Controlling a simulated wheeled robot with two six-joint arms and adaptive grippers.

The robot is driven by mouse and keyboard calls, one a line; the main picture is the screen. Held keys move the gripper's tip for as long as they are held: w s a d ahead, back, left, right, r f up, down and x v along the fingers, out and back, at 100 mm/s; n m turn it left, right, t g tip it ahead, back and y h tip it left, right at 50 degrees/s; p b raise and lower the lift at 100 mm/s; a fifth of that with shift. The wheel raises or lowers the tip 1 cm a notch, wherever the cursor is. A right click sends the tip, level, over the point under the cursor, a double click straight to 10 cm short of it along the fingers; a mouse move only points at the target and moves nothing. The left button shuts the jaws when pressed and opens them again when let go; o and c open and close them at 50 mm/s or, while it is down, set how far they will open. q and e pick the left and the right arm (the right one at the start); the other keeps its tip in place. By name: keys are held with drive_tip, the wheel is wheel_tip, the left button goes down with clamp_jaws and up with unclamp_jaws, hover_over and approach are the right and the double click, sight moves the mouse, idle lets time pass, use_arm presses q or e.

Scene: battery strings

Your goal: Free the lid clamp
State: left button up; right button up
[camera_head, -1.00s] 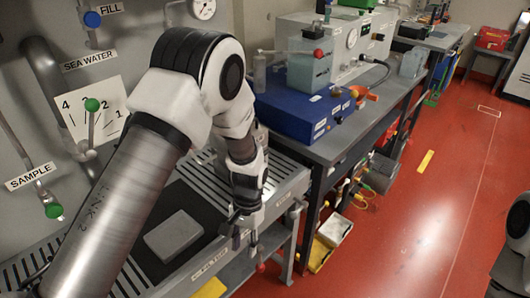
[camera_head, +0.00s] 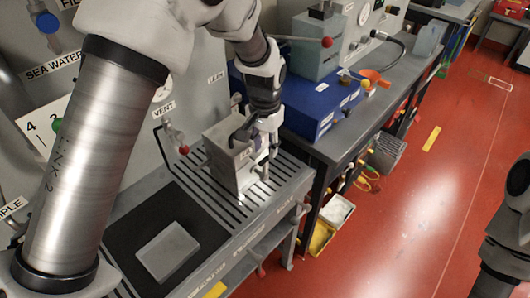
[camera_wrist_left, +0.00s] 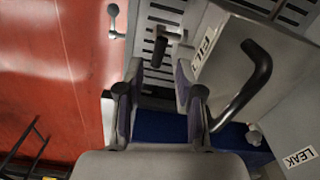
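A grey box (camera_head: 232,160), whose label is partly visible in the left wrist view as "FIL" (camera_wrist_left: 208,42), stands on the slotted bench. A bent black handle (camera_wrist_left: 250,82) is on it. A small clamp-like lever with a black grip (camera_wrist_left: 160,46) shows beside its labelled face; I take this for the lid clamp. My left gripper (camera_head: 268,128) is at the box's right side. In the left wrist view its fingers (camera_wrist_left: 157,92) are apart and empty, with the black grip beyond the gap. Contact is not visible. Part of my right arm shows at the right edge; its gripper is not identifiable.
A grey block (camera_head: 167,250) lies on a black mat (camera_head: 125,230) left of the box. A red-tipped vent valve (camera_head: 175,138) is on the wall behind. A blue case (camera_head: 300,100) stands on the neighbouring bench.

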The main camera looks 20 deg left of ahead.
sight(264, 159)
use_arm(q)
drive_tip(key=f, duration=0.1)
drive_tip(key=s+f, duration=0.1)
drive_tip(key=f, duration=0.1)
drive_tip(key=shift+s+d+p, duration=0.1)
drive_tip(key=shift+d+p, duration=0.05)
drive_tip(key=shift+p, duration=0.2)
drive_tip(key=f, duration=0.1)
drive_tip(key=w+f, duration=0.1)
drive_tip(key=shift+f, duration=0.35)
drive_tip(key=shift+w+a+f, duration=0.1)
drive_tip(key=shift+a+f, duration=0.1)
drive_tip(key=shift+f, duration=0.05)
drive_tip(key=shift+s+d+r, duration=0.1)
drive_tip(key=shift+s+r, duration=0.05)
drive_tip(key=shift+s, duration=0.2)
clamp_jaws()
use_arm(e)
drive_tip(key=shift+s+r, duration=0.25)
drive_tip(key=shift+r, duration=0.45)
drive_tip(key=shift+f, duration=0.1)
